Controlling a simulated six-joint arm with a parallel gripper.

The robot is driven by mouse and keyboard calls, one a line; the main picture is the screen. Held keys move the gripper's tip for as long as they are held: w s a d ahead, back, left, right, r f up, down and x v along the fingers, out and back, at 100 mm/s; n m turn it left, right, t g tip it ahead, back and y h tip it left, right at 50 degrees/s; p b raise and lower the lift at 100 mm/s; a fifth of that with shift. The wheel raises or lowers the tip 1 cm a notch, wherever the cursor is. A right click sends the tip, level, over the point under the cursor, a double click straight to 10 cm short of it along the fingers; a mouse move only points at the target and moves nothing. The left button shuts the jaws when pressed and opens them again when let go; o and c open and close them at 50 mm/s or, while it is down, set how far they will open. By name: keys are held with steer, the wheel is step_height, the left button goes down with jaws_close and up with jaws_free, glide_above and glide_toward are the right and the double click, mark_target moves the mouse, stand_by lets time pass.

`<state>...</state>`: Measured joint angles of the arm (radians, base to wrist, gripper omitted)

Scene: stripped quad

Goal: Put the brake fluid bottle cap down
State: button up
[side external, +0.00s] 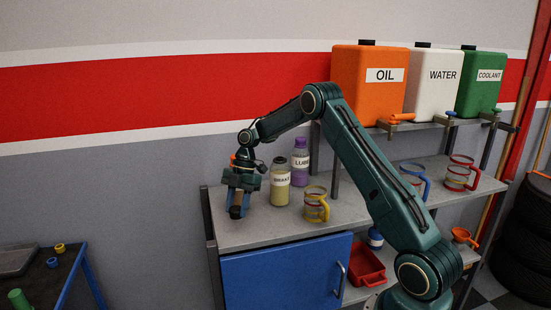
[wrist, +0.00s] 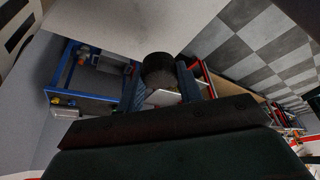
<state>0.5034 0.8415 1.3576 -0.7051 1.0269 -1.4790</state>
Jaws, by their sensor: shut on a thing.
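The brake fluid bottle (side external: 280,190), with yellowish fluid and a BRAKE label, stands upright on the grey bench top. My gripper (side external: 238,203) points down over the left end of the bench, left of the bottle and apart from it. It is shut on the dark round brake fluid bottle cap (side external: 235,212). In the wrist view the cap (wrist: 158,70) sits between the two blue fingers of my gripper (wrist: 160,82). I cannot tell whether the cap touches the bench top.
A purple LUBE bottle (side external: 300,165) stands behind the brake bottle, and a yellow-handled jug (side external: 316,207) stands to its right. The grey bench top (side external: 255,228) is bare in front. A blue-framed cart (side external: 75,275) stands lower left.

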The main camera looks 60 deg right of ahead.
mark_target(239, 231)
steer(key=shift+f, duration=2.9)
steer(key=shift+f, duration=0.15)
steer(key=o, duration=0.9)
steer(key=shift+o, duration=0.2)
steer(key=v, duration=1.2)
